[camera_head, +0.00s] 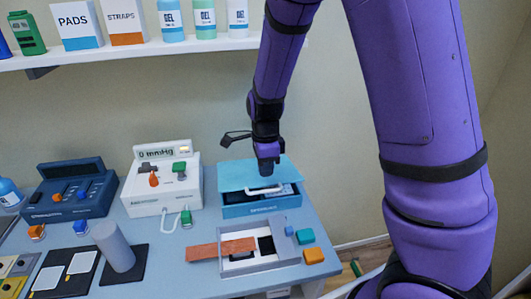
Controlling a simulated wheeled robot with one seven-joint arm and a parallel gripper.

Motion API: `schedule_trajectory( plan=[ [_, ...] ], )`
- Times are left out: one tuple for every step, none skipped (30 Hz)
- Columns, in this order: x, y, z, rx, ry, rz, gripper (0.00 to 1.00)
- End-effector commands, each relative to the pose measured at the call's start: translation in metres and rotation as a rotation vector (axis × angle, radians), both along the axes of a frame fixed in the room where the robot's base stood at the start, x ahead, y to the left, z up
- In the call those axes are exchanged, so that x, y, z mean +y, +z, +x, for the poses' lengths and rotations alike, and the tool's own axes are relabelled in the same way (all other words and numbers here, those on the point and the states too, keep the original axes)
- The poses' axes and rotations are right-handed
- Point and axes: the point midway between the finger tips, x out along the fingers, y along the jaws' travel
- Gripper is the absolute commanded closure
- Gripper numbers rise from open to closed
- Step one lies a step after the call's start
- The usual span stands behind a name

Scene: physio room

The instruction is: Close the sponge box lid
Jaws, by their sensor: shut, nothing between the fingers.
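A gap below the lid shows dark contents. My gripper (267,163) is shut and empty, pointing down over the middle of the lid. Whether it touches the lid I cannot tell. In front is a grey tray (275,259) with a brown-orange panel (222,249) lying partly across it, sticking out to the left.
Orange, blue and teal small blocks (314,256) lie right of the tray. A white pressure device (163,190) and a dark blue device (68,198) stand left of the blue box. A grey cylinder (113,246) stands front left. A shelf (130,50) with boxes and bottles hangs above.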

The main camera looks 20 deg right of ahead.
Motion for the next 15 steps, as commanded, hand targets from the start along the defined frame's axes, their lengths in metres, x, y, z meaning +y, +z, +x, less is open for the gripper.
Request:
schedule_trajectory(
  plan=[
    [-0.001, -0.01, -0.002, 0.006, -0.003, -0.002, 1.0],
    [0.0, -0.015, -0.002, 0.004, -0.002, -0.001, 1.0],
    [0.0, -0.021, -0.002, 0.004, -0.001, -0.001, 1.0],
    [0.0, -0.026, -0.002, 0.003, -0.002, -0.001, 1.0],
    [0.0, -0.03, -0.003, 0.003, -0.002, -0.001, 1.0],
    [0.0, -0.034, -0.003, 0.002, -0.001, -0.001, 1.0],
    [0.0, -0.037, -0.003, 0.001, 0.0, -0.001, 1.0],
    [0.0, -0.04, -0.003, 0.002, 0.0, -0.001, 1.0],
    [0.0, -0.043, -0.003, 0.001, 0.0, -0.001, 1.0],
    [0.0, -0.045, -0.003, 0.001, -0.001, 0.0, 1.0],
    [0.0, -0.046, -0.003, 0.0, -0.001, 0.0, 1.0],
    [0.0, -0.048, -0.003, -0.001, -0.001, 0.0, 1.0],
    [0.001, -0.049, -0.003, -0.001, -0.001, 0.001, 1.0],
    [0.001, -0.049, -0.003, -0.001, 0.0, 0.001, 1.0],
    [0.001, -0.05, -0.003, -0.001, 0.0, 0.001, 1.0]
  ],
)
